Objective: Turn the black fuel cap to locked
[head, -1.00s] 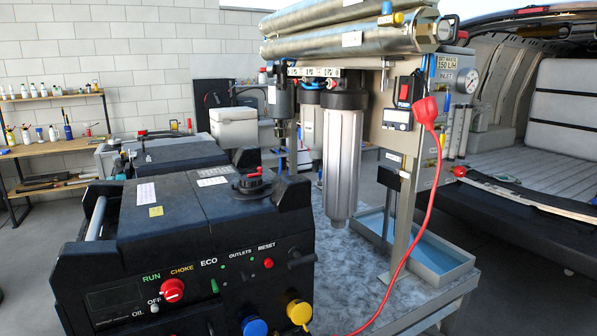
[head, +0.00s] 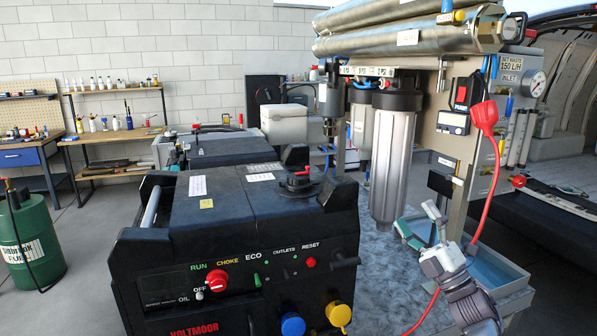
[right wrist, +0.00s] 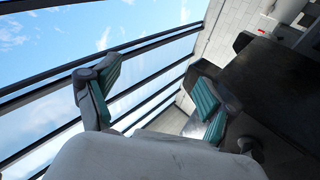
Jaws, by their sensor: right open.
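The black fuel cap (head: 300,183), with a small red part on its top, sits on the upper right of the black generator (head: 225,205) in the head view. Its lock markings are too small to read. My right gripper (head: 418,222) is open and empty, to the right of the generator and apart from the cap, in front of the filter bench. In the right wrist view the two teal-padded fingers (right wrist: 150,90) stand wide apart with nothing between them. I cannot make out the cap in that view. My left gripper is not in view.
A clear filter housing (head: 392,165) hangs to the right of the cap. A red cable (head: 494,160) runs down near my right arm. A blue tray (head: 495,268) lies on the bench. A green fuel drum (head: 30,240) stands at the left.

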